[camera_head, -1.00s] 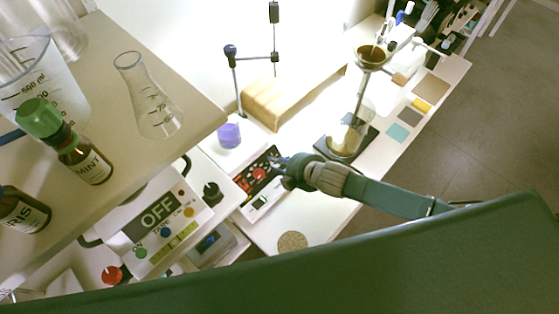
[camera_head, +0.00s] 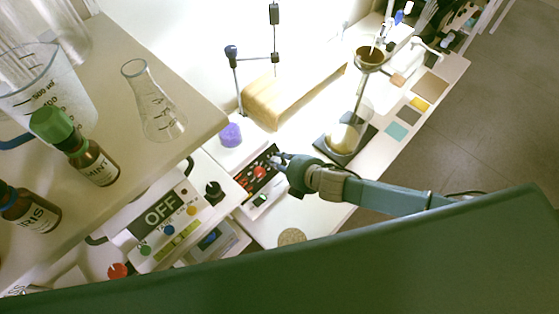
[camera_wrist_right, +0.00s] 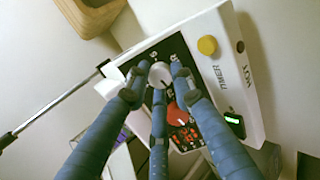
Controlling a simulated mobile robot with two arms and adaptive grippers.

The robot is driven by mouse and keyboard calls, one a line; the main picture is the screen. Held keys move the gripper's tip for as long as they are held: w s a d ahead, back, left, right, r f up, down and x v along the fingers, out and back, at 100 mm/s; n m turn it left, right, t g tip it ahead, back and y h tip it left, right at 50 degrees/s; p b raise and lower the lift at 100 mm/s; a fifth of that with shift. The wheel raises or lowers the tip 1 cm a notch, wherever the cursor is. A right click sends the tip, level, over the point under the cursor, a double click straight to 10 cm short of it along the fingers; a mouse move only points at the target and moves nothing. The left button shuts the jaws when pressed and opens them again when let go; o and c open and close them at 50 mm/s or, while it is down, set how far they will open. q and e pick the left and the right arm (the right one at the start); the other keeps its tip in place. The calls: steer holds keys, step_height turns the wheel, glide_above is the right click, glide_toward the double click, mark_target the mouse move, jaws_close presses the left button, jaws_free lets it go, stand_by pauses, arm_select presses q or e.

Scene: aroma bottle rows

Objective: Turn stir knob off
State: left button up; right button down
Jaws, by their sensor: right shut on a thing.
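The stirrer device (camera_wrist_right: 236,82) has a white casing and a black control panel, which also shows in the head view (camera_head: 266,157). In the right wrist view, a pale round knob (camera_wrist_right: 160,74) sits on this panel, and a red knob (camera_wrist_right: 178,115) is beside it. My right gripper (camera_wrist_right: 157,84) has its three blue fingers closed around the pale knob. In the head view my right gripper (camera_head: 279,161) is at the panel and partly covers it. The pale knob's setting cannot be read. My left gripper is not in view.
A yellow button (camera_wrist_right: 207,45) is on the casing. A purple object (camera_head: 231,135) and a wooden block (camera_head: 290,90) stand behind the device, and a glass flask stand (camera_head: 343,143) is to its right. A white box with an OFF display (camera_head: 160,210) is to the left.

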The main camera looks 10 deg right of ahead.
steer(key=shift+s+a, duration=0.2)
steer(key=shift+a, duration=0.05)
steer(key=c, duration=1.5)
jaws_free()
steer(key=shift+d, duration=0.15)
steer(key=shift+s+d+r, duration=0.15)
steer(key=shift+s+r, duration=0.1)
steer(key=v, duration=1.1)
steer(key=shift+r, duration=0.1)
steer(key=shift+s, duration=0.1)
